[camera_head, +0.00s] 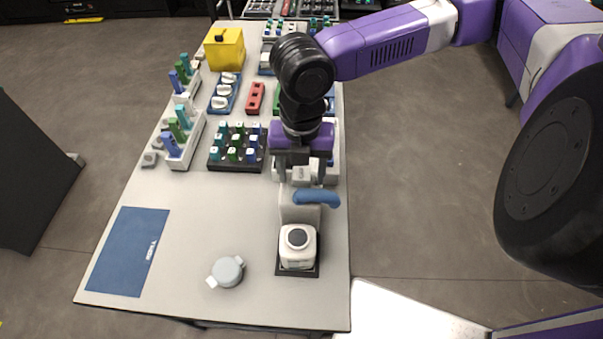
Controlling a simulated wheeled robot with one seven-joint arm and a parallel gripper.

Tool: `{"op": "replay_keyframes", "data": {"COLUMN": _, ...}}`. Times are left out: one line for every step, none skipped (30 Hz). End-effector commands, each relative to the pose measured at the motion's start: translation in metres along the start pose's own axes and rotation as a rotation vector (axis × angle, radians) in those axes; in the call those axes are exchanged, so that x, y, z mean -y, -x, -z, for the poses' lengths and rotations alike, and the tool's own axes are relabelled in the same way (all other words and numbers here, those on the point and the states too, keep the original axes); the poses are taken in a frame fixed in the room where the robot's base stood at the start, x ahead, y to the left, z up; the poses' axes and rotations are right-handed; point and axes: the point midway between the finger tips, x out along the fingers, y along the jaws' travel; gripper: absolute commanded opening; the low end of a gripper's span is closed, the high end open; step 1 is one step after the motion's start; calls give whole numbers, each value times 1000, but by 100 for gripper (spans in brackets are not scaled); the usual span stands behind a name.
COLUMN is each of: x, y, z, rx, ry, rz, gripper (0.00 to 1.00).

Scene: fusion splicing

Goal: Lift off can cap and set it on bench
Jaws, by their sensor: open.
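A pale grey-blue round piece (226,272) with two white side tabs lies on the bench (200,225) near its front edge. It looks like a cap or lid, but I cannot tell whether it is the can cap. A white unit (298,257) with a dark round top stands to its right on a black base. A blue curved bar (316,196) is at the unit's back. My gripper (302,180) is open, pointing down just behind the blue bar. I cannot tell whether it touches anything. My arm hides part of the bench behind it.
A blue mat (127,252) lies at the front left. A dark block with several coloured pegs (236,146), white racks (185,141), a red block (255,98) and a yellow box (224,48) stand farther back. The bench between mat and round piece is clear.

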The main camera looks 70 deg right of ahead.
Motion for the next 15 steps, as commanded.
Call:
{"op": "replay_keyframes", "data": {"x": 0, "y": 0, "z": 0, "rx": 0, "ry": 0, "rz": 0, "gripper": 60}}
{"op": "replay_keyframes", "data": {"x": 0, "y": 0, "z": 0, "rx": 0, "ry": 0, "rz": 0, "gripper": 60}}
{"op": "replay_keyframes", "data": {"x": 0, "y": 0, "z": 0, "rx": 0, "ry": 0, "rz": 0, "gripper": 60}}
{"op": "replay_keyframes", "data": {"x": 0, "y": 0, "z": 0, "rx": 0, "ry": 0, "rz": 0, "gripper": 60}}
{"op": "replay_keyframes", "data": {"x": 0, "y": 0, "z": 0, "rx": 0, "ry": 0, "rz": 0, "gripper": 60}}
{"op": "replay_keyframes", "data": {"x": 0, "y": 0, "z": 0, "rx": 0, "ry": 0, "rz": 0, "gripper": 54}}
{"op": "replay_keyframes", "data": {"x": 0, "y": 0, "z": 0, "rx": 0, "ry": 0, "rz": 0, "gripper": 48}}
{"op": "replay_keyframes", "data": {"x": 0, "y": 0, "z": 0, "rx": 0, "ry": 0, "rz": 0, "gripper": 42}}
{"op": "replay_keyframes", "data": {"x": 0, "y": 0, "z": 0, "rx": 0, "ry": 0, "rz": 0, "gripper": 34}}
{"op": "replay_keyframes", "data": {"x": 0, "y": 0, "z": 0, "rx": 0, "ry": 0, "rz": 0, "gripper": 29}}
{"op": "replay_keyframes", "data": {"x": 0, "y": 0, "z": 0, "rx": 0, "ry": 0, "rz": 0, "gripper": 23}}
{"op": "replay_keyframes", "data": {"x": 0, "y": 0, "z": 0, "rx": 0, "ry": 0, "rz": 0, "gripper": 15}}
{"op": "replay_keyframes", "data": {"x": 0, "y": 0, "z": 0, "rx": 0, "ry": 0, "rz": 0, "gripper": 9}}
{"op": "replay_keyframes", "data": {"x": 0, "y": 0, "z": 0, "rx": 0, "ry": -1, "rz": 0, "gripper": 3}}
{"op": "replay_keyframes", "data": {"x": 0, "y": 0, "z": 0, "rx": 0, "ry": -1, "rz": 0, "gripper": 0}}
